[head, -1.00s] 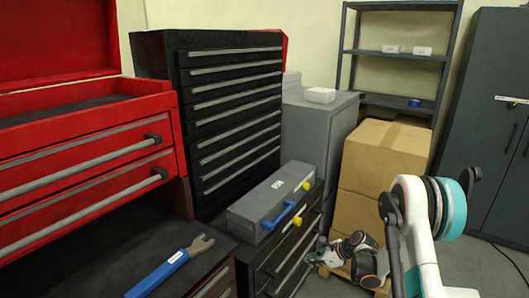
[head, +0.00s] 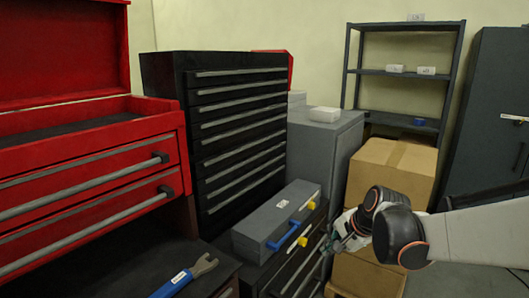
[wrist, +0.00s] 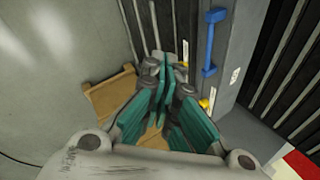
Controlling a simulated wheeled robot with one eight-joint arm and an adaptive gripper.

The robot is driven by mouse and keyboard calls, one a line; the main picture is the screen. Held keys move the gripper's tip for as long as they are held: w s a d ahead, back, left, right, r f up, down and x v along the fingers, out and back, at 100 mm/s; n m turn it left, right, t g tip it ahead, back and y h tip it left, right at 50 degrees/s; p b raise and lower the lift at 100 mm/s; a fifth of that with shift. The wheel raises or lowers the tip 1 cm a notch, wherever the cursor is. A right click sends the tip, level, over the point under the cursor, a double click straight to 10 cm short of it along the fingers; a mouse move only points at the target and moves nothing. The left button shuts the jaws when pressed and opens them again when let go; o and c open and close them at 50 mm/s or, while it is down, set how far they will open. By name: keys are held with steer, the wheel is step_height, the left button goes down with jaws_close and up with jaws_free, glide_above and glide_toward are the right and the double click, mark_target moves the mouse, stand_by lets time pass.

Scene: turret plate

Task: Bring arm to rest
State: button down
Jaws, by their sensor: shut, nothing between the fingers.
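My gripper (head: 335,240) hangs at the end of my arm in the lower right of the head view, in front of the stacked cardboard boxes and beside the grey toolbox. In the wrist view my gripper (wrist: 163,75) shows its teal fingers close together, with nothing held between them. My arm reaches in from the right edge of the head view, roughly level.
A grey toolbox (head: 275,222) with a blue handle lies on a low black drawer cabinet. Cardboard boxes (head: 392,165) stand behind my gripper. A red tool chest (head: 90,180) and a blue-handled wrench (head: 188,273) are at left. A shelf rack (head: 408,72) stands behind.

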steer(key=s+r+n+h, duration=0.1)
steer(key=s+n, duration=0.5)
steer(key=s, duration=0.6)
steer(key=s+d+r+n+t+h, duration=0.1)
steer(key=s+r+n, duration=0.3)
steer(key=s, duration=0.9)
steer(key=shift+d+r+n+h, duration=0.15)
steer(key=shift+n+h, duration=0.35)
steer(key=shift+n, duration=0.6)
steer(key=shift+s, duration=0.1)
